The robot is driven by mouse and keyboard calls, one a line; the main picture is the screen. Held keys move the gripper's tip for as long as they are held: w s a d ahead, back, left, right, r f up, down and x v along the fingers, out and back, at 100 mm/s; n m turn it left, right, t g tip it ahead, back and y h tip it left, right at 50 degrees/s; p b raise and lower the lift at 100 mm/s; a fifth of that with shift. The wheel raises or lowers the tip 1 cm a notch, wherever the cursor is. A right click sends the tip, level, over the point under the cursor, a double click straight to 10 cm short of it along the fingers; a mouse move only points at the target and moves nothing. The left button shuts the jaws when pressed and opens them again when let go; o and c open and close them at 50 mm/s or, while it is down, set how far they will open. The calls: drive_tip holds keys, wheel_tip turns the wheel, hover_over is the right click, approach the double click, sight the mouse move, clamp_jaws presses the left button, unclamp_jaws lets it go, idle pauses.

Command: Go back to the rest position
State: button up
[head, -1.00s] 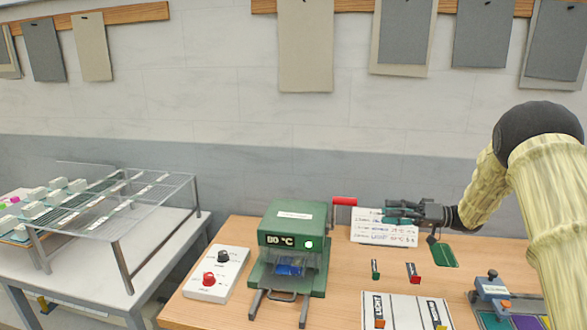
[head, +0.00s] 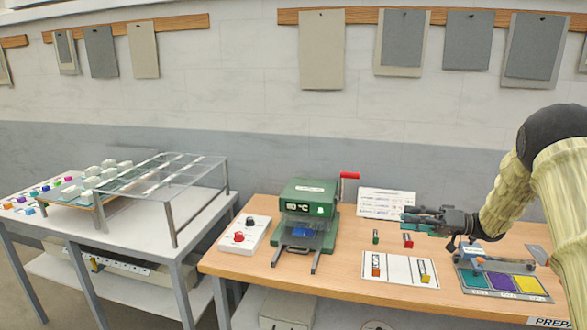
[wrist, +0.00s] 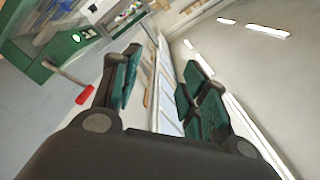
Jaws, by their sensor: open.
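My gripper (head: 404,219) is open and empty at the right of the head view. Its dark fingers with teal pads point left, in front of the white written card (head: 386,200). In the wrist view its two fingers (wrist: 160,80) stand apart with nothing between them. The green press (head: 308,195) stands to the left of my gripper, with its red-ended lever (head: 349,175) at its right side. The lever also shows in the wrist view (wrist: 84,95), apart from the fingers. A blue piece (head: 302,232) lies in the press opening.
A control box (head: 244,233) with red and black knobs stands left of the press. A white mat (head: 400,270) and a tray of coloured compartments (head: 501,281) lie at the front right. A grey table (head: 140,230) with a clear rack (head: 170,170) stands at the left.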

drive_tip(key=s+a+f+m+t+h+b, duration=0.1)
drive_tip(key=s+a+f+m+t+h, duration=0.2)
drive_tip(key=f, duration=0.9)
drive_tip(key=s+a+f+m+t+h+b, duration=0.1)
drive_tip(key=s+a+f+m+t+h, duration=0.25)
drive_tip(key=f, duration=0.85)
drive_tip(key=s+a+f+m+h+b, duration=0.1)
drive_tip(key=s+a+f+h, duration=0.3)
drive_tip(key=f, duration=0.7)
drive_tip(key=s+f+g+h, duration=0.2)
drive_tip(key=s+f, duration=0.5)
drive_tip(key=s, duration=0.4)
drive_tip(key=s+f+g+h, duration=0.25)
drive_tip(key=s+f, duration=0.35)
drive_tip(key=s, duration=0.5)
drive_tip(key=s+f+n+g+h+b, duration=0.1)
drive_tip(key=s+g, duration=0.2)
drive_tip(key=s, duration=0.9)
drive_tip(key=s+a+f+g+h, duration=0.1)
drive_tip(key=s+g, duration=0.2)
drive_tip(key=s, duration=1)
drive_tip(key=shift+f+n+b, duration=0.3)
drive_tip(key=shift+n+b, duration=0.05)
drive_tip(key=shift+b, duration=0.05)
